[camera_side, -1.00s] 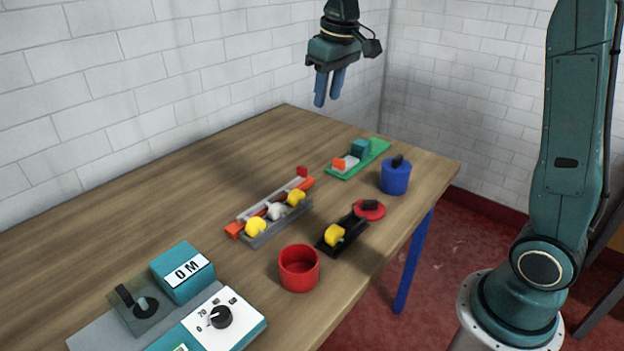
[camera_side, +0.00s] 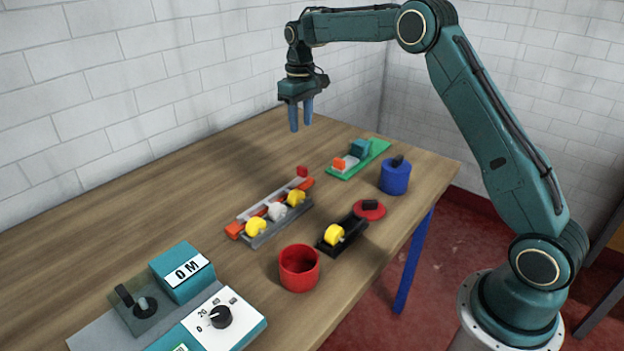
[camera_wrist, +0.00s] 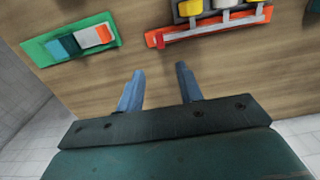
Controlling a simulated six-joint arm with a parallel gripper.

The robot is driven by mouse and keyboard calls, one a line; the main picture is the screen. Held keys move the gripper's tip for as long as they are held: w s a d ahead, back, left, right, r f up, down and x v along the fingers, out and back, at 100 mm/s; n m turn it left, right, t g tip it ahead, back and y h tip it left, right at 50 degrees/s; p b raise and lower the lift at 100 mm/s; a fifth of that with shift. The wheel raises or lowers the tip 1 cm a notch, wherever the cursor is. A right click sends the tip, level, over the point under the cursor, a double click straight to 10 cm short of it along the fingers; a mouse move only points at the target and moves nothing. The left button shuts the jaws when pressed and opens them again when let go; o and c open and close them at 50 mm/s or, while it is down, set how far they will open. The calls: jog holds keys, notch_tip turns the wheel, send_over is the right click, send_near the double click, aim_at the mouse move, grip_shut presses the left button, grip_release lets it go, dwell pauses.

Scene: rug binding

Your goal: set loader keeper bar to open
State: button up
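The loader is a grey rack (camera_side: 262,240) on the table, holding two yellow spools and one white one. A long orange-red bar (camera_side: 234,230), which looks like the keeper bar, runs along its back side; a small red block (camera_side: 302,171) stands near its far end. In the wrist view the bar (camera_wrist: 215,33) is at the top right, with spools behind it. My gripper (camera_side: 300,126) hangs above the table's far part, fingers pointing down, apart and empty. It is well above the loader, touching nothing. In the wrist view its fingertips (camera_wrist: 160,70) are spread.
A green plate (camera_side: 375,148) with small blocks lies at the far right, beside a blue lidded pot (camera_side: 394,178). A black tape dispenser (camera_side: 328,246), a red disc (camera_side: 370,212) and a red cup (camera_side: 299,268) stand near the front edge. A teal control box (camera_side: 183,270) is front left.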

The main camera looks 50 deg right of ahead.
aim_at(302, 167)
notch_tip(302, 167, down, 14)
jog(key=shift+r, duration=0.1)
dwell(0.9)
grip_shut()
